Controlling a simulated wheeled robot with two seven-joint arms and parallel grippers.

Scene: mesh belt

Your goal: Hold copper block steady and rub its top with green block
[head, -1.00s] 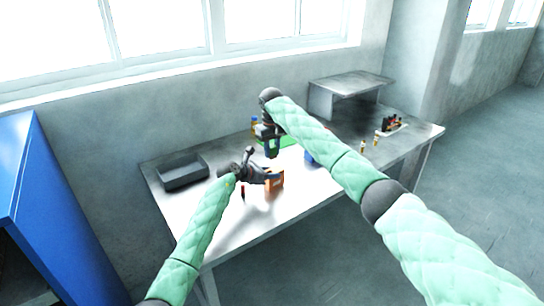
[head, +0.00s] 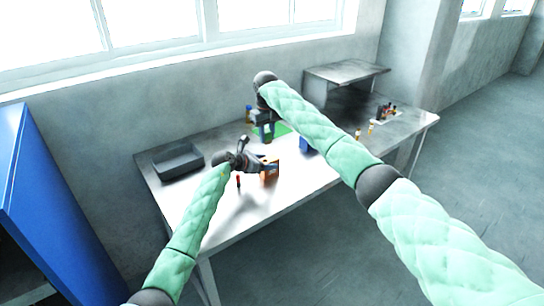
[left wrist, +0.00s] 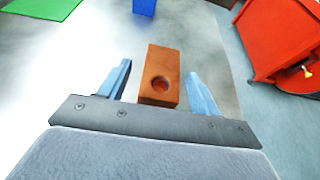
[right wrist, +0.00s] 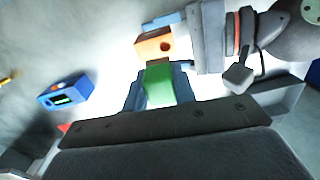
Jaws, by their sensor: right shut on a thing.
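The copper block (head: 270,171), an orange-brown block with a round hollow in one face, sits on the white table. In the left wrist view the copper block (left wrist: 160,72) is between the fingers of my left gripper (left wrist: 160,88), which are open with a gap on each side. My right gripper (right wrist: 158,88) is shut on the green block (right wrist: 158,82). In the right wrist view the copper block (right wrist: 158,44) lies just beyond the held green block, apart from it as far as I can tell. In the head view my right gripper (head: 266,137) is behind the copper block.
A grey tray (head: 178,161) is at the left, and a small red item (head: 238,181) is near my left gripper. A raised shelf (head: 345,73) stands at the back right.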

